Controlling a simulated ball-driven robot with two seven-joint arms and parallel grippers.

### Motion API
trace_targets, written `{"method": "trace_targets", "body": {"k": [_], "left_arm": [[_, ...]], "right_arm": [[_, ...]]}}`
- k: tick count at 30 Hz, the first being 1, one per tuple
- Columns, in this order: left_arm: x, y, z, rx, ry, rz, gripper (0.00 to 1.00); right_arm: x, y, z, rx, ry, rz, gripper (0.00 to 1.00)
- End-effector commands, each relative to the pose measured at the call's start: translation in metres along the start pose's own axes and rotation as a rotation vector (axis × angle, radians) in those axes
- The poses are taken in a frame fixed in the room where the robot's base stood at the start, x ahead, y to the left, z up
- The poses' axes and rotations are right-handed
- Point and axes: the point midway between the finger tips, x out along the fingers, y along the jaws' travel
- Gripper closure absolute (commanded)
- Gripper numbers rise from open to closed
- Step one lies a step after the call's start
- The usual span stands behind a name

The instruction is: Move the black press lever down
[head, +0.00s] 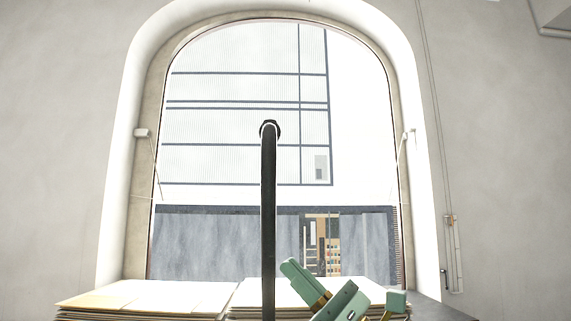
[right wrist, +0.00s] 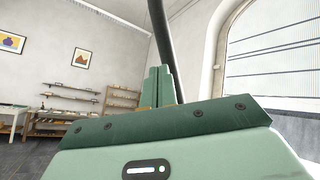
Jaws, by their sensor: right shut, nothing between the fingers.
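The black press lever (head: 268,210) stands upright in the middle of the head view, with a rounded knob-like top. Its lower end runs out of the bottom of the picture. My right gripper (head: 292,268) is low in the head view, just right of the lever's lower part. In the right wrist view its green fingers (right wrist: 158,72) are together and empty. The lever (right wrist: 160,35) rises behind the fingertips there, leaning a little; I cannot tell whether they touch it. My left gripper is not in view.
Stacks of paper (head: 150,296) lie behind the lever at the bottom of the head view. A large arched window (head: 230,110) fills the wall beyond. In the right wrist view, wall shelves (right wrist: 85,88) and a table (right wrist: 12,118) stand far off at the left.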

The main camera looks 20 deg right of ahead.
Motion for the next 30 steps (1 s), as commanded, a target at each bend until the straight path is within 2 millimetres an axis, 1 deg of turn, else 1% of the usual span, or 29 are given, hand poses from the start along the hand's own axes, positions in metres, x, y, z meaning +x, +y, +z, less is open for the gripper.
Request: {"method": "trace_targets", "body": {"k": [1, 3, 5, 6, 8, 9, 10, 12, 14, 17, 20, 23, 30], "left_arm": [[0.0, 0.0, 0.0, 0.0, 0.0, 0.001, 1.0], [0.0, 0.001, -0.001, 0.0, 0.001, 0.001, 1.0], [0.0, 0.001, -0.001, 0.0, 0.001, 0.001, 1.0], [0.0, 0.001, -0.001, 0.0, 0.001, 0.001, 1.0], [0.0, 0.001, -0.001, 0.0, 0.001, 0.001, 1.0], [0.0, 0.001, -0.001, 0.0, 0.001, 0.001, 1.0], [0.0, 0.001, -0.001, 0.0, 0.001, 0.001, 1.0], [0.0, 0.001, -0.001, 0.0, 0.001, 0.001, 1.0], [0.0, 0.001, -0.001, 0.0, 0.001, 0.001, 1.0], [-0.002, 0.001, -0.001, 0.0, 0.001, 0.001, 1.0], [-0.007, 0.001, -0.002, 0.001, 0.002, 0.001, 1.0], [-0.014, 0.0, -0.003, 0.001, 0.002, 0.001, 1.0], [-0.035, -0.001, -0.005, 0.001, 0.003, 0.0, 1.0]], "right_arm": [[0.025, -0.005, 0.027, -0.244, 0.012, 0.122, 1.0], [0.046, -0.012, 0.049, -0.551, 0.056, 0.263, 1.0], [0.056, -0.023, 0.066, -0.762, 0.098, 0.348, 1.0], [0.06, -0.032, 0.077, -0.886, 0.129, 0.393, 1.0], [0.065, -0.048, 0.095, -1.056, 0.181, 0.449, 1.0], [0.066, -0.059, 0.107, -1.154, 0.217, 0.478, 1.0], [0.066, -0.067, 0.115, -1.215, 0.242, 0.496, 1.0], [0.065, -0.081, 0.13, -1.318, 0.293, 0.526, 1.0], [0.064, -0.088, 0.138, -1.372, 0.322, 0.543, 1.0], [0.066, -0.093, 0.142, -1.408, 0.343, 0.556, 1.0], [0.076, -0.092, 0.137, -1.41, 0.344, 0.559, 1.0], [0.092, -0.088, 0.128, -1.407, 0.341, 0.559, 1.0], [0.136, -0.079, 0.1, -1.404, 0.339, 0.558, 1.0]]}}
